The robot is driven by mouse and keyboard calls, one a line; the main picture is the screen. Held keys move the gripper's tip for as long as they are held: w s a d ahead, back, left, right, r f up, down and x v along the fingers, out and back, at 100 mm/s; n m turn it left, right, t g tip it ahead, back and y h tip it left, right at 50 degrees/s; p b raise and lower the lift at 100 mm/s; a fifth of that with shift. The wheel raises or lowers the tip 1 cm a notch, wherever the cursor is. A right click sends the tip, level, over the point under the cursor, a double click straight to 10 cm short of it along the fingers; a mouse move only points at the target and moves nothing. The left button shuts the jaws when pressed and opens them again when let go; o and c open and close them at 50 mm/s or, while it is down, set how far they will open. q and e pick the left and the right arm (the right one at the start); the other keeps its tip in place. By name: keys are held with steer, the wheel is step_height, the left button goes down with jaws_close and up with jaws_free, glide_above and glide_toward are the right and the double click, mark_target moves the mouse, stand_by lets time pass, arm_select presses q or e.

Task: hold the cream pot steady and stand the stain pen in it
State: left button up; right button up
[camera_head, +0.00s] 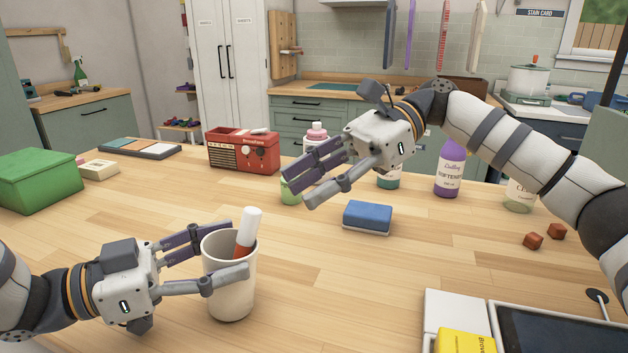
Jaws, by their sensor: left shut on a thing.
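The cream pot (232,296) stands upright on the wooden table at the front, left of centre. The stain pen (249,228), with a white upper end and an orange-red section below, stands in the pot, leaning slightly. Its lower end is hidden by the pot wall. My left gripper (237,248) is shut on the pot from the left, with a finger on either side. My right gripper (297,187) is open and empty above the table, up and to the right of the pot, apart from the pen.
A blue sponge-like block (367,216) lies right of the pot. A red radio (243,151), a green box (38,180) and a purple bottle (450,168) stand farther back. The table centre is clear.

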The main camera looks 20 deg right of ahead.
arm_select(q)
steer(key=shift+f, duration=0.3)
steer(key=o, duration=1.1)
steer(key=shift+o, duration=1.1)
steer(key=shift+w, duration=0.1)
steer(key=shift+r, duration=0.15)
